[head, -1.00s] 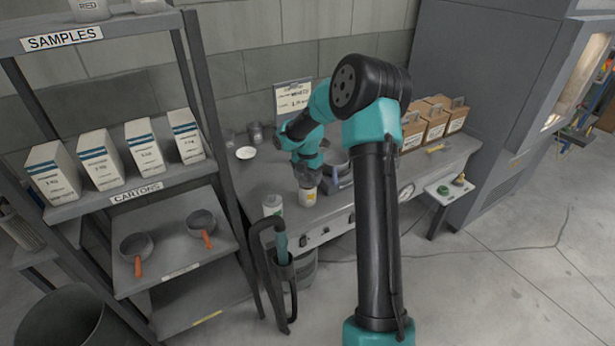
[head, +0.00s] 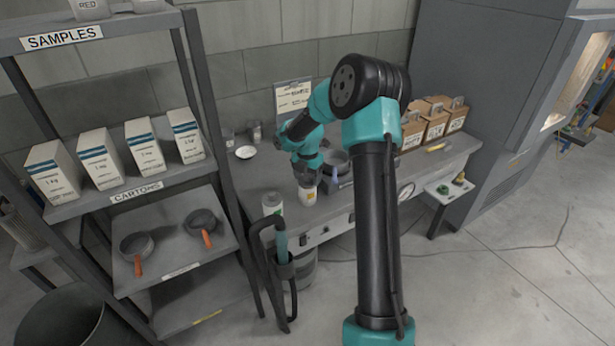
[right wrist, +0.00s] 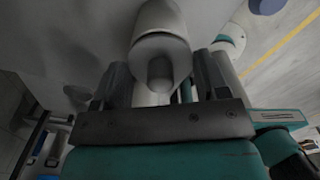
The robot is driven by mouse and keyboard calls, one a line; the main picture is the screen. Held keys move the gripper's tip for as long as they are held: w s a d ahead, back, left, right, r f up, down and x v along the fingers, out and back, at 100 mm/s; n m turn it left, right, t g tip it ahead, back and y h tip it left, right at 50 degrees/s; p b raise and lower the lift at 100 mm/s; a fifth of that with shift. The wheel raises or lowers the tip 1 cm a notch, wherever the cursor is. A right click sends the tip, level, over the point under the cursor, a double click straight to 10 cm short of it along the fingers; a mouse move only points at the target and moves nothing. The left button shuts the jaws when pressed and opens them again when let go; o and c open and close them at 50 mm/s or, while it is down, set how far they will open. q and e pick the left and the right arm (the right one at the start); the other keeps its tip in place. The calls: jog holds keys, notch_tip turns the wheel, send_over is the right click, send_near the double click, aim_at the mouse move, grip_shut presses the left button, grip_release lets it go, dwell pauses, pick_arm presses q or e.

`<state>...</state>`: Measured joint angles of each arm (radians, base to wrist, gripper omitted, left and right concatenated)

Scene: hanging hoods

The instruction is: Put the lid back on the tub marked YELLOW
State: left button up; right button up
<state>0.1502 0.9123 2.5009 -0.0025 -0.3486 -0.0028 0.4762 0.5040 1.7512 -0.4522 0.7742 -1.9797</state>
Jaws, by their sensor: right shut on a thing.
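A white tub (head: 307,197) with a yellowish mark stands near the front edge of the bench; its lettering is too small to read. My right gripper (head: 307,177) points down over its top and hides it in the head view. In the right wrist view my right gripper (right wrist: 160,82) is shut on a pale round lid (right wrist: 160,44) between its fingers. The pale tub body (right wrist: 155,14) shows beyond it. The lid is at the tub's mouth; I cannot tell whether it is seated.
A second white tub (head: 272,204) with a green mark stands to the left on the bench. A white dish-like disc (head: 245,152) lies farther back. Cardboard boxes (head: 435,126) stand at the bench's right. A shelf rack (head: 118,190) stands at left.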

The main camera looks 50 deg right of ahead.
jog(key=o, duration=1)
jog(key=shift+o, duration=0.2)
jog(key=shift+r, duration=0.15)
jog(key=shift+r, duration=3.4)
grip_shut()
jog(key=shift+f, duration=2.5)
